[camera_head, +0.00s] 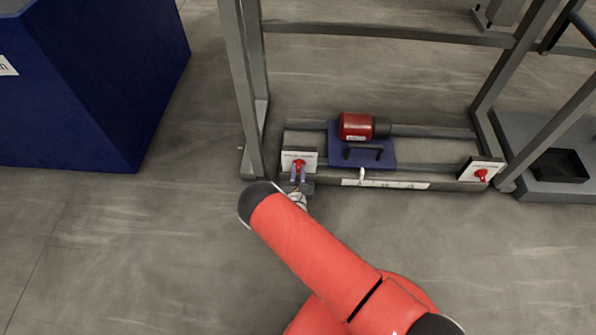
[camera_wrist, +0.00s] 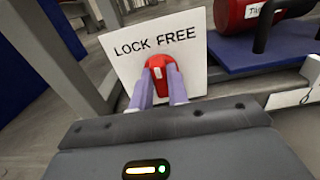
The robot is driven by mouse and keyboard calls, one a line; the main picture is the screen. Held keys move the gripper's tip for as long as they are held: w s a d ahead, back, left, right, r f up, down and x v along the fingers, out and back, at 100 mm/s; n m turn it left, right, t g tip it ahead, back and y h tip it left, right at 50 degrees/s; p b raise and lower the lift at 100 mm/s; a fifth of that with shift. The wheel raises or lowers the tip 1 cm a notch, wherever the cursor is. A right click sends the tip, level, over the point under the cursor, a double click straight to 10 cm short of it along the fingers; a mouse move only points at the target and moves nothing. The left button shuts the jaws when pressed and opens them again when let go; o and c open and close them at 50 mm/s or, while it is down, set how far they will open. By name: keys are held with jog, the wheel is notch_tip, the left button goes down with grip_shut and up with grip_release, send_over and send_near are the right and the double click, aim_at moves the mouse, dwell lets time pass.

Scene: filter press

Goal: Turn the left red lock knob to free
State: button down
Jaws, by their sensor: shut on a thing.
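The left red lock knob (camera_wrist: 159,66) sits on a white plate (camera_wrist: 126,62) marked LOCK and FREE in the wrist view. My gripper (camera_wrist: 159,85) is shut on this knob, with one purple-grey finger on each side. The knob's white mark points up and slightly left, near the gap between the two words. In the head view the left knob (camera_head: 298,164) shows above my gripper (camera_head: 297,174) at the left end of the low rail frame.
A second red knob (camera_head: 481,175) is on a white plate at the right end. Between them a blue carriage (camera_head: 345,152) with a dark handle carries a red cylinder (camera_head: 355,126). Grey frame posts (camera_head: 245,90) rise close behind. A dark blue box (camera_head: 75,90) stands left. Floor in front is clear.

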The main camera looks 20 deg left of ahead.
jog(key=m, duration=0.6)
jog(key=shift+d+f+m, duration=0.1)
jog(key=shift+d+m, duration=0.1)
jog(key=shift+m, duration=0.2)
dwell(0.4)
jog(key=c, duration=1.4)
grip_release()
jog(key=shift+o, duration=0.2)
jog(key=v, duration=0.7)
jog(key=shift+s+p, duration=0.35)
jog(key=shift+s, duration=0.05)
